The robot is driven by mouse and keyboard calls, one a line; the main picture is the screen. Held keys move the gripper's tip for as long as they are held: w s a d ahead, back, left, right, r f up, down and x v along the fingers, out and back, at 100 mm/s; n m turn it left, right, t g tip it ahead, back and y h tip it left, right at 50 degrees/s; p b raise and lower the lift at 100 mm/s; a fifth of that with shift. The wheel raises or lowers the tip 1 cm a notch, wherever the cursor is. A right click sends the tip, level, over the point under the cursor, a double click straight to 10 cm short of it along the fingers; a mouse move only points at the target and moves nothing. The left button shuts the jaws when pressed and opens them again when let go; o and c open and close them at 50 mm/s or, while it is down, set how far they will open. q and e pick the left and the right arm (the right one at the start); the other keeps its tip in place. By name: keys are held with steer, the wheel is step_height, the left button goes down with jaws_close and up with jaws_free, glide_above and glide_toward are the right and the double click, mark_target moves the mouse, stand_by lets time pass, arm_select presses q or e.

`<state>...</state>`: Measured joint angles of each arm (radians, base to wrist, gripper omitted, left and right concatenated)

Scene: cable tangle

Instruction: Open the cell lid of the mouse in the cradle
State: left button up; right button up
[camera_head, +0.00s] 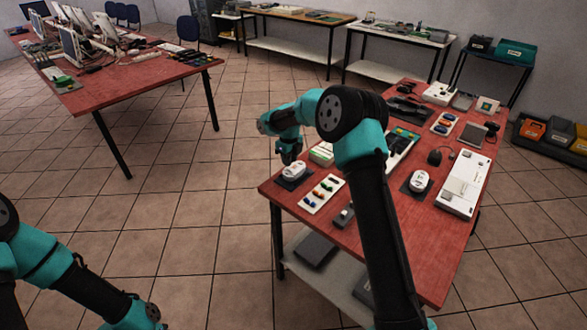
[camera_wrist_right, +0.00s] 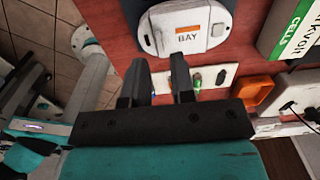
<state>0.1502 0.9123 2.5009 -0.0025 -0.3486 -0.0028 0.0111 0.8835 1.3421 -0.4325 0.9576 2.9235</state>
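A white mouse (camera_head: 293,171) lies in a dark cradle (camera_head: 283,183) at the table's near left corner. In the right wrist view the white mouse (camera_wrist_right: 165,39) shows a pale panel marked BAY with an orange patch; I cannot tell whether this lid is fully closed. My right gripper (camera_head: 288,156) is just above and behind the mouse in the head view. In the right wrist view the right gripper (camera_wrist_right: 158,62) is open and empty, its two fingers apart, tips just short of the mouse's edge. My left arm shows at bottom left, its fingers outside the picture.
A white tray (camera_head: 316,201) with coloured pieces lies right of the cradle. A box marked CELLS (camera_wrist_right: 288,32) stands close by, with an orange tray (camera_wrist_right: 252,90) near it. Another white mouse (camera_head: 419,180) lies on a dark pad farther right. Open floor lies left.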

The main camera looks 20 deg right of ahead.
mark_target(290, 170)
steer(key=shift+f, duration=0.2)
steer(key=shift+f, duration=1.5)
steer(key=shift+f, duration=0.45)
stand_by(0.6)
steer(key=shift+r, duration=0.1)
stand_by(0.5)
jaws_close()
